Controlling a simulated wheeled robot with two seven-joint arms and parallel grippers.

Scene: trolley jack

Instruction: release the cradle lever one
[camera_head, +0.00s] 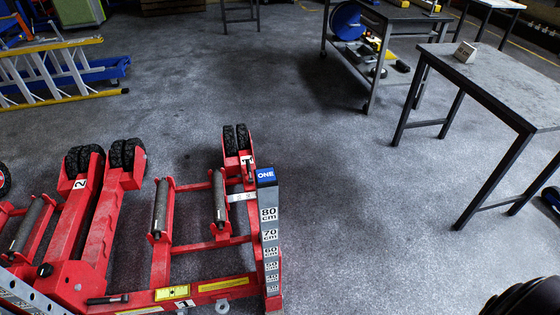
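A red trolley jack fills the lower left of the head view. A grey post (270,230) marked with heights in cm stands at its right side, with a blue "ONE" label (266,175) on top. Left of the post, a red arm (232,163) carries a "1" label and black wheels, with a small dark upright part beside the label. A short black-gripped handle (107,299) lies across the frame at the bottom. I cannot tell which part is cradle lever one or its position. Neither gripper shows.
Two cradle rollers (219,199) (160,208) sit in the red frame. A yellow ladder (55,72) lies at the upper left. A table (495,80) and a loaded cart (372,50) stand right. The middle floor is clear.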

